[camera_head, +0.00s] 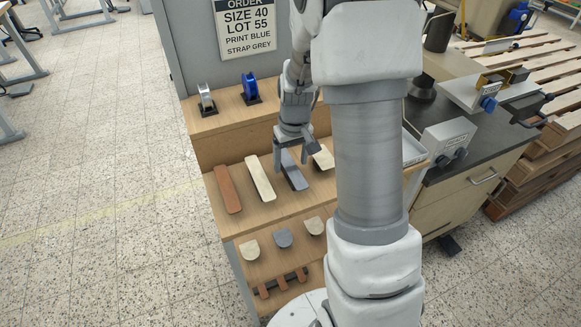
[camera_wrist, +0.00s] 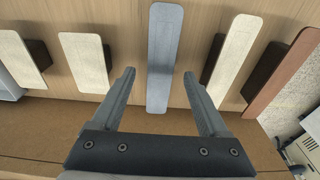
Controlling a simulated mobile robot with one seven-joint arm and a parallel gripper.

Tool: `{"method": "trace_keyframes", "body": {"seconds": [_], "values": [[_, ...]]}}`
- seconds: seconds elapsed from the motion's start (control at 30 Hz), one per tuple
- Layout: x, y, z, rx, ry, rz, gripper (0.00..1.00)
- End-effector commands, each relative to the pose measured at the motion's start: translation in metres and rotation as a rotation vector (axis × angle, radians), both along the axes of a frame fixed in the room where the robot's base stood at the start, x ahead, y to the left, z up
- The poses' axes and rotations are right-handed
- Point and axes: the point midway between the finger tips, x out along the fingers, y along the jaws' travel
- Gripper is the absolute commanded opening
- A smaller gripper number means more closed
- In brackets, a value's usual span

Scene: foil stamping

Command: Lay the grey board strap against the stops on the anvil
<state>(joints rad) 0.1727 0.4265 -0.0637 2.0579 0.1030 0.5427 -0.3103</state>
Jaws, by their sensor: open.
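The grey board strap (camera_head: 294,172) lies on the middle wooden shelf, between a cream strap and another pale strap. In the wrist view the grey strap (camera_wrist: 163,55) runs lengthwise between the two fingers, with space on either side. My gripper (camera_head: 292,154) is over the strap's far end, and in the wrist view my gripper (camera_wrist: 160,95) is open and empty.
A brown strap (camera_head: 228,188) and a cream strap (camera_head: 260,177) lie to the left. Silver (camera_head: 206,100) and blue (camera_head: 250,88) foil rolls stand on the upper shelf. An order sign (camera_head: 247,27) reads print blue, strap grey. A control box (camera_head: 447,140) sits on the bench.

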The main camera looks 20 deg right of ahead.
Motion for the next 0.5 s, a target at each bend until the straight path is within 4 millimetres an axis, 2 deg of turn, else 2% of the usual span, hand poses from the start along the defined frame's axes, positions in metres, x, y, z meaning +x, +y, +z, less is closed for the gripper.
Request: {"method": "trace_keyframes", "body": {"seconds": [0.17,0.5], "values": [[0.0001,0.0,0.0003,0.0,0.0,0.0,0.78],[0.0001,-0.0001,0.0005,0.0,0.0,0.0,0.16]]}}
